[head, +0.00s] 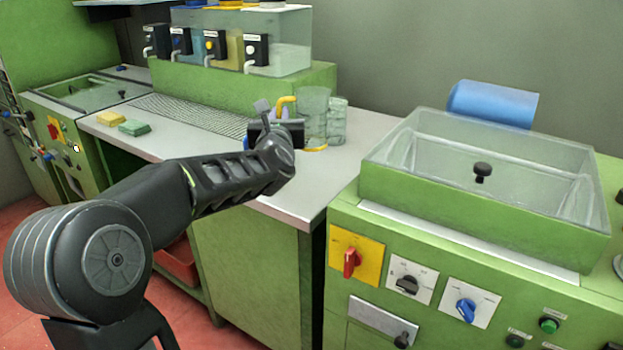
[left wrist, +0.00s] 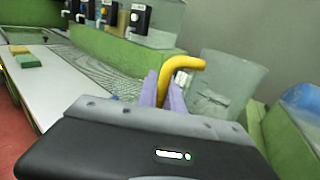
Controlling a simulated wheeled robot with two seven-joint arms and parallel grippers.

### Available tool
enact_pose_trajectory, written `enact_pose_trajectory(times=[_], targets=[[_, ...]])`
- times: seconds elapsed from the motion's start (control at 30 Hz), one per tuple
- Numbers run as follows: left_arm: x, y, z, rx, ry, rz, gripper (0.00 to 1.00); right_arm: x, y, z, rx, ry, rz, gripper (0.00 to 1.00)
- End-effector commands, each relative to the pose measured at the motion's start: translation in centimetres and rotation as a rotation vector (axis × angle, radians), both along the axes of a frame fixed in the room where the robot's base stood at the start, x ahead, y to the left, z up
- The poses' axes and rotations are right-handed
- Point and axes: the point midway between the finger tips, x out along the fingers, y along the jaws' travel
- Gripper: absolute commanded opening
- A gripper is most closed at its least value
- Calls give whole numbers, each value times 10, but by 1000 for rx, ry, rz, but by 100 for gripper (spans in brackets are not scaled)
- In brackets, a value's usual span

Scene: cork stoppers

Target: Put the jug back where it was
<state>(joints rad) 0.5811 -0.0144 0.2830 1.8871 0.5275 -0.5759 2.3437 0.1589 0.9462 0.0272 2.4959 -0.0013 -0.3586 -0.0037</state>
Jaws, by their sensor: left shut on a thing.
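The jug (head: 313,112) is clear, with a yellow handle, and is at the right end of the pale counter. It also shows in the left wrist view (left wrist: 228,85), with its yellow handle (left wrist: 190,64) toward my gripper. My left gripper (left wrist: 163,90) is shut on the jug at its handle; the lilac fingers are at the handle. In the head view the left gripper (head: 274,110) is partly hidden by its own wrist. I cannot tell whether the jug's base touches the counter. My right gripper is not in view.
Clear ribbed glassware (head: 338,122) is close to the jug's right side. A dispenser with several taps (head: 290,45) stands behind on a green block, above a metal grate (head: 190,112). Yellow and green sponges (head: 134,127) lie left. A lidded basin (head: 480,205) is right.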

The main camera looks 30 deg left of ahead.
Motion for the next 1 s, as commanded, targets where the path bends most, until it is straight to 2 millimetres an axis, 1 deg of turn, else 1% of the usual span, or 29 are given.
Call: enact_pose_trajectory(times=[0.07,0.17,0.3,0.4,0.5,0.77,0.87,1.0], targets=[[0,0,0,0,0,0,0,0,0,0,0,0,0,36],[0,0,-8,0,2,0,0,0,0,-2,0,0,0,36],[0,1,-32,-1,4,1,0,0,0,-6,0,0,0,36],[0,0,-45,-1,3,1,0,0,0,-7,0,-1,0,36],[0,0,-51,0,0,0,0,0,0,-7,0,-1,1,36],[0,0,-51,0,0,0,0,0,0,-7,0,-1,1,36],[0,0,-58,0,2,0,0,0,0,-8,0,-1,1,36],[0,0,-81,-1,3,-1,0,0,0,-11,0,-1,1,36]])
